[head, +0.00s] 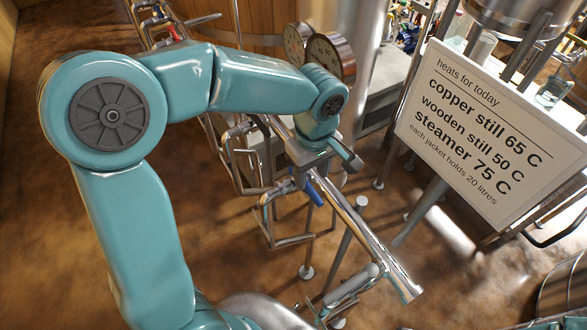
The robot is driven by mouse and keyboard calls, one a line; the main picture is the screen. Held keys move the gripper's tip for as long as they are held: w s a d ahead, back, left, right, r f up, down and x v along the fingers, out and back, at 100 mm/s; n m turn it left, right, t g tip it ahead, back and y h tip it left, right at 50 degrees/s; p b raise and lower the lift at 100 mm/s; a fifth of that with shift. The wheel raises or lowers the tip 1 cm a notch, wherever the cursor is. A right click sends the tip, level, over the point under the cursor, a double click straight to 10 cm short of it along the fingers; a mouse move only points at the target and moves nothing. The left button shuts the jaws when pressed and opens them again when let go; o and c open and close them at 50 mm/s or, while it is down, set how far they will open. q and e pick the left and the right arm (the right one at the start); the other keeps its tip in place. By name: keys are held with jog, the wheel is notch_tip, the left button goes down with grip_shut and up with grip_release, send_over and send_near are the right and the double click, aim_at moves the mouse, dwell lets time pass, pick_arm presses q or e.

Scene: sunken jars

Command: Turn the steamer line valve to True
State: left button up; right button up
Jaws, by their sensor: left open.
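My left gripper (325,172) is open at the end of the teal arm, above the steel pipework in the middle of the head view. A valve lever with a blue handle (314,191) is just below it, on or beside a sloping steel pipe (365,235). I cannot tell whether the gripper touches the lever. Another valve lever with a red handle (174,33) is on pipework at the top left. No label shows which lever belongs to the steamer line. My right gripper is not in view.
A white sign (490,130) at the right lists heats, with steamer 75 C. Two round gauges (325,55) stand behind my arm. Thin pipes (245,160) and steel legs crowd the middle. The brown floor (60,230) is clear at the left.

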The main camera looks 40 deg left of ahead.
aim_at(311, 190)
pick_arm(q)
jog(key=f+b, duration=0.2)
jog(key=f, duration=0.1)
jog(key=f+b, duration=0.1)
jog(key=shift+w+d+f, duration=0.25)
jog(key=shift+d+f, duration=0.1)
jog(key=shift+f, duration=0.05)
jog(key=shift+s+a, duration=0.2)
jog(key=shift+s, duration=0.1)
jog(key=shift+d+f+b, duration=0.1)
jog(key=shift+f+b, duration=0.35)
jog(key=shift+f, duration=0.1)
jog(key=shift+w+f, duration=0.2)
jog(key=shift+f, duration=0.1)
jog(key=shift+s+f+b, duration=0.15)
jog(key=shift+f+b, duration=0.3)
jog(key=shift+b, duration=0.2)
